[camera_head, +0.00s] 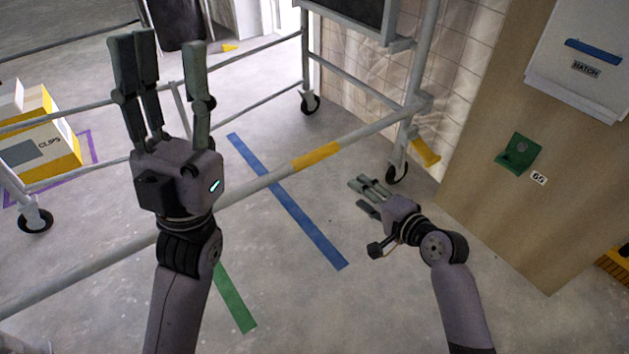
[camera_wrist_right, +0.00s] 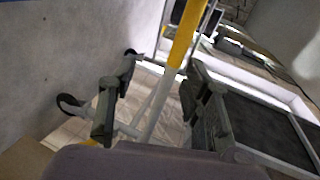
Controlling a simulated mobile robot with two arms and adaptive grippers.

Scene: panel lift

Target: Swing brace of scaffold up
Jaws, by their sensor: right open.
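The scaffold brace is a long grey tube with a yellow band (camera_head: 318,156). It runs low across the head view, from the lower left up to the scaffold's right post. My right gripper (camera_head: 362,195) is open and empty, a little right of and below the yellow band, apart from the tube. In the right wrist view the yellow band (camera_wrist_right: 186,38) shows beyond the gap between my right fingers (camera_wrist_right: 153,105). My left gripper (camera_head: 166,62) points upward with its fingers spread and empty. It hides part of the brace and frame behind it.
The scaffold stands on caster wheels (camera_head: 310,103). A yellow and white CLIPS box (camera_head: 45,145) is at the left. A wooden panel (camera_head: 500,200) with a green bracket (camera_head: 519,153) and a white hatch box (camera_head: 580,60) stands at the right. The floor near the blue tape (camera_head: 300,215) is clear.

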